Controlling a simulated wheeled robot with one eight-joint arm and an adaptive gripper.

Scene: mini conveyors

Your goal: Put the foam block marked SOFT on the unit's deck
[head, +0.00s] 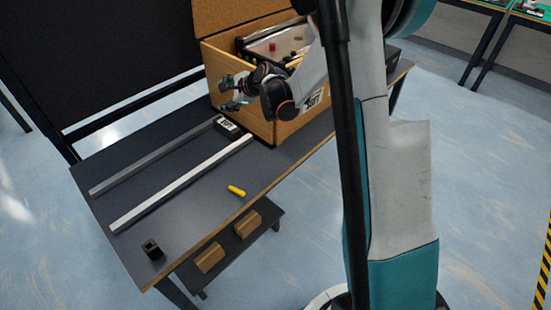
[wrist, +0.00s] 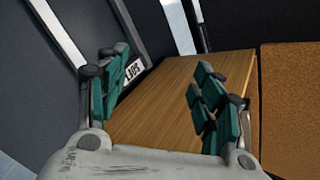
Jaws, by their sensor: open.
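The small dark foam block (head: 228,126) with a white label lies on the table beside the box, near the far ends of two rails. In the wrist view its label (wrist: 133,70) reads like SOFT, turned over, just past my left finger; that finger hides part of the block. The unit (head: 285,45), with a grey top and a red button, sits inside the open brown box (head: 225,85); my arm covers part of it. My gripper (head: 232,95) is open and empty beside the box's left side, above the block. It also shows in the wrist view (wrist: 160,88).
Two pale rails (head: 165,195) run along the dark table (head: 200,215). A yellow cylinder (head: 236,190) and a small black object (head: 152,249) lie near the front edge. Brown blocks (head: 210,257) sit on a lower shelf. The box wall (wrist: 165,95) is close to my fingers.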

